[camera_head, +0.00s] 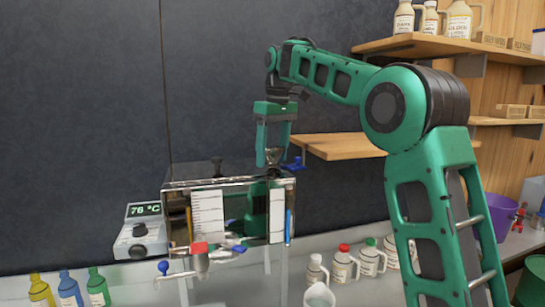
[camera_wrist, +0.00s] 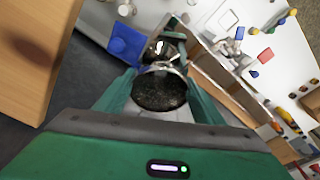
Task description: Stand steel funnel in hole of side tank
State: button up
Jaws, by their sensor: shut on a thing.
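The steel funnel (camera_head: 272,156) is a small shiny piece between the fingers of my gripper (camera_head: 273,150), which is shut on it. In the wrist view the funnel (camera_wrist: 165,68) shows bright metal and a dark speckled round face between my two green fingers (camera_wrist: 160,85). The side tank appears to be the shiny steel box (camera_head: 230,183) in the head view. My gripper is over the right end of its top. The funnel's lower end is close to the tank top; I cannot tell whether it is in the hole, which I cannot make out clearly.
A blue-handled valve (camera_head: 293,163) is close on the right. A wooden shelf (camera_head: 340,147) juts out behind. A thermometer box (camera_head: 140,232) reading 76 °C sits at left; jugs (camera_head: 342,264) stand below.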

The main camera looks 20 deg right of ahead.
jog(key=shift+f, duration=0.4)
dwell(0.8)
jog(key=o, duration=1.7)
jog(key=shift+r, duration=3.55)
